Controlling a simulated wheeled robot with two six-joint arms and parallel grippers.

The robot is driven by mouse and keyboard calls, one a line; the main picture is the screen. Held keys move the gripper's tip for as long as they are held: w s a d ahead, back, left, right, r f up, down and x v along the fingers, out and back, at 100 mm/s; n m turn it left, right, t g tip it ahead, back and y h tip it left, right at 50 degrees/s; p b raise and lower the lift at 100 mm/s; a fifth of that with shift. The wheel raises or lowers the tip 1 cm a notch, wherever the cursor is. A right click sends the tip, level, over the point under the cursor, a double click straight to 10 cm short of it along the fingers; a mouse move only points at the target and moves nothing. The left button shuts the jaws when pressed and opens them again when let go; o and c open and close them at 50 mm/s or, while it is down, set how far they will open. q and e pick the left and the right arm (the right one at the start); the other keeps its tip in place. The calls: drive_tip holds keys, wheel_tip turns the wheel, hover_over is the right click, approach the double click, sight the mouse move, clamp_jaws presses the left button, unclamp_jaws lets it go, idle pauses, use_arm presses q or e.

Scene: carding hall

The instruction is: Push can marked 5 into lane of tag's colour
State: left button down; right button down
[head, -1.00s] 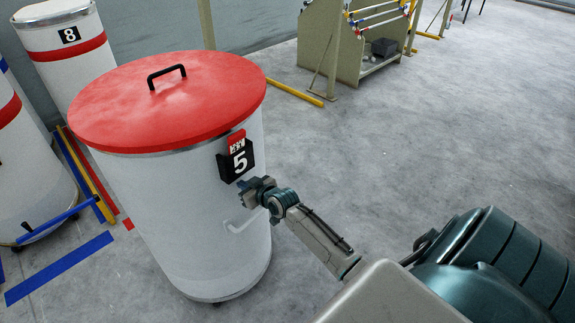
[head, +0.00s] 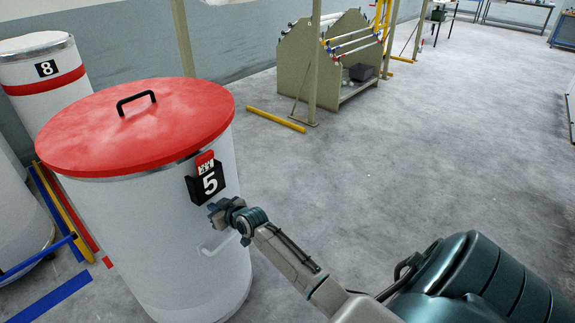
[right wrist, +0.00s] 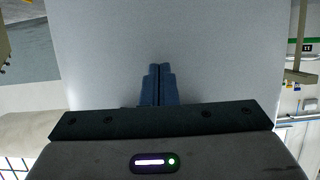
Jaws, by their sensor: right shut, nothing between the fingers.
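The can marked 5 (head: 160,240) is a tall white cylinder with a red lid (head: 135,130) and a black handle on top. A black holder with the number 5 (head: 207,185) is on its side, with a red tag (head: 204,161) in it. My right gripper (head: 217,213) is shut and empty, against or very close to the can's side, just below the holder. In the right wrist view its shut fingers (right wrist: 156,85) point at the can's pale wall (right wrist: 210,60); contact cannot be told. Red floor tape (head: 80,222) and blue floor tape (head: 52,298) lie left of the can.
A white can marked 8 (head: 45,90) with a red band stands behind left. Another white can (head: 20,225) stands at the left edge. A beige rack (head: 300,70) with a yellow floor bar (head: 277,120) stands at the back. The floor to the right is clear.

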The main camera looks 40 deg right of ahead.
drive_tip(key=w+a+b, duration=0.2)
drive_tip(key=w+b, duration=0.2)
drive_tip(key=w, duration=0.5)
drive_tip(key=shift+a, duration=0.25)
drive_tip(key=shift+s, duration=0.15)
drive_tip(key=s+p, duration=0.8)
drive_tip(key=s, duration=0.5)
drive_tip(key=shift+w, duration=0.15)
